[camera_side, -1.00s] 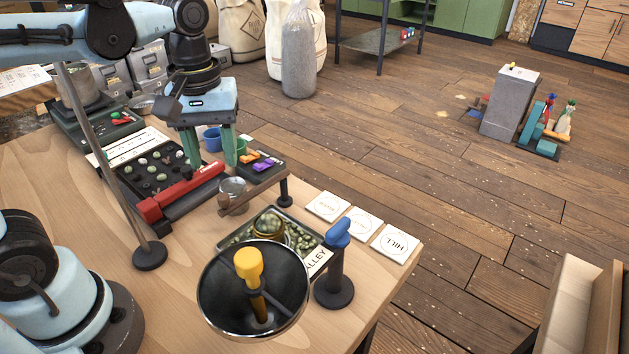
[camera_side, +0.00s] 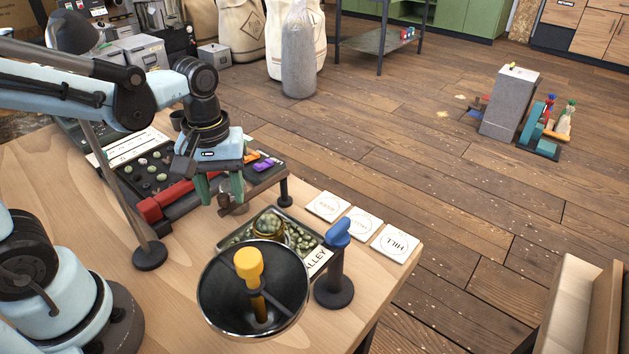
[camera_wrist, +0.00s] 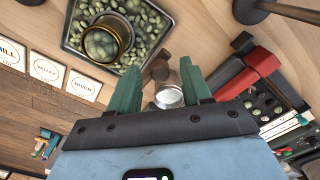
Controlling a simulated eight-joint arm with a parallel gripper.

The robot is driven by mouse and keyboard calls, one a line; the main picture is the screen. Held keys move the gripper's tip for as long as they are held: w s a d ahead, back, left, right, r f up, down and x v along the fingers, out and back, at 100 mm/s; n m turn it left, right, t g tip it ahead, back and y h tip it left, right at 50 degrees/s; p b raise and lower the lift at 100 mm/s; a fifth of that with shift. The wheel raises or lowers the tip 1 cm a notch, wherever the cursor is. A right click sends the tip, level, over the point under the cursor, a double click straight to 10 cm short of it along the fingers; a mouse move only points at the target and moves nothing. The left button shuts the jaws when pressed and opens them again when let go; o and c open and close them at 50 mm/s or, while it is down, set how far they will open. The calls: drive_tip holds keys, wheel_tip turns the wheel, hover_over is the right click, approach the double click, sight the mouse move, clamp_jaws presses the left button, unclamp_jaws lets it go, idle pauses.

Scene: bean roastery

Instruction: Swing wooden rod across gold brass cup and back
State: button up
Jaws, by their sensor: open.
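The gold brass cup (camera_side: 267,224) stands in the bean tray, filled with pale green beans; in the wrist view (camera_wrist: 107,38) its gold rim shows at upper left. The wooden rod (camera_side: 233,210) is short and brown, just below my gripper and partly hidden; its brown end shows in the wrist view (camera_wrist: 160,72) beyond the fingers. My gripper (camera_side: 220,200) is open, pointing down left of and behind the brass cup. In the wrist view a silver metal cup (camera_wrist: 168,96) lies between the two green fingers (camera_wrist: 159,66). I cannot tell whether they touch anything.
The bean tray (camera_side: 224,243) has a black-bowled pan with a yellow handle (camera_side: 249,265) in front. A blue-topped post (camera_side: 337,234) stands to its right. White label cards (camera_side: 396,243) line the table's right edge. A red bar (camera_side: 165,202) lies left of my gripper.

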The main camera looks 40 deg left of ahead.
drive_tip(key=shift+c, duration=0.4)
clamp_jaws()
drive_tip(key=w+d+n, duration=0.7)
drive_tip(key=d+n, duration=0.6)
drive_tip(key=shift+w, duration=0.25)
idle(0.3)
drive_tip(key=shift+o, duration=0.4)
unclamp_jaws()
